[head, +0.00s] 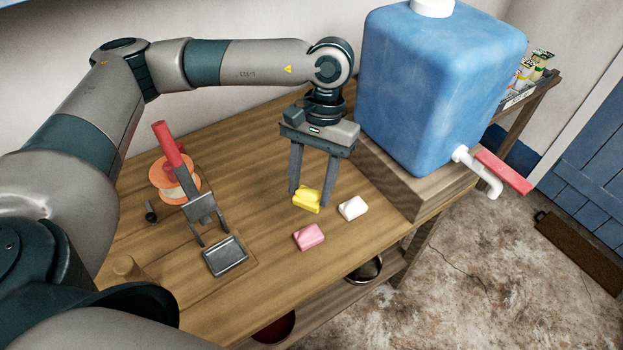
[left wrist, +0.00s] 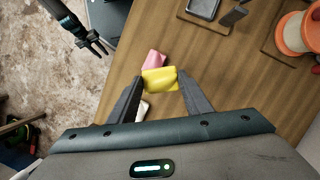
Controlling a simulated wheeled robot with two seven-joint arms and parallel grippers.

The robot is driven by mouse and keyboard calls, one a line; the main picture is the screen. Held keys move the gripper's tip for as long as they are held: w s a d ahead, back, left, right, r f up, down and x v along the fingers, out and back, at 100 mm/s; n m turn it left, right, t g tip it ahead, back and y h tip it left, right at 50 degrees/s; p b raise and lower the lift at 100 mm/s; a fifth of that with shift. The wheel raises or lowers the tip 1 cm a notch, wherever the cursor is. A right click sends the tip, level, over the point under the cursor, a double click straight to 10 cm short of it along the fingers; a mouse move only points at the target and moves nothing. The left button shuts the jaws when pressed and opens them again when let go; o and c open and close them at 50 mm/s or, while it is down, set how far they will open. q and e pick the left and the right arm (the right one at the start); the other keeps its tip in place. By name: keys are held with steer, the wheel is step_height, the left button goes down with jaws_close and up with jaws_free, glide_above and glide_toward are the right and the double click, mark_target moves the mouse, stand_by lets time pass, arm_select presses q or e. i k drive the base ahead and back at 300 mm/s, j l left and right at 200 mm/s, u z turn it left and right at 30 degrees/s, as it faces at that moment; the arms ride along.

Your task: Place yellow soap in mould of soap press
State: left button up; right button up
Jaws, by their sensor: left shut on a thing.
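The yellow soap (head: 307,200) is between the fingers of my left gripper (head: 311,196), which is shut on it. It also shows in the left wrist view (left wrist: 159,80), gripped at both ends. I cannot tell whether it touches the table or hangs just above it. The soap press has a red-handled lever (head: 167,144) and a grey rectangular mould (head: 226,257), which looks empty; it lies left of and nearer than my left gripper. My right gripper (left wrist: 97,49) shows in the left wrist view, fingers apart and empty, away from the soaps.
A pink soap (head: 309,236) and a white soap (head: 353,208) lie close to the yellow one. A large blue tank (head: 432,85) stands right. The table between soaps and mould is clear.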

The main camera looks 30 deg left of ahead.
mark_target(226, 257)
steer(key=i+l+u, duration=0.2)
steer(key=l+u, duration=0.25)
steer(key=i+l+u, duration=0.15)
steer(key=l+u, duration=0.25)
steer(key=i+l+u, duration=0.1)
steer(key=l+u, duration=0.75)
steer(key=l, duration=0.15)
steer(key=k+l+u, duration=0.15)
steer(key=l+u, duration=0.3)
steer(key=l, duration=0.1)
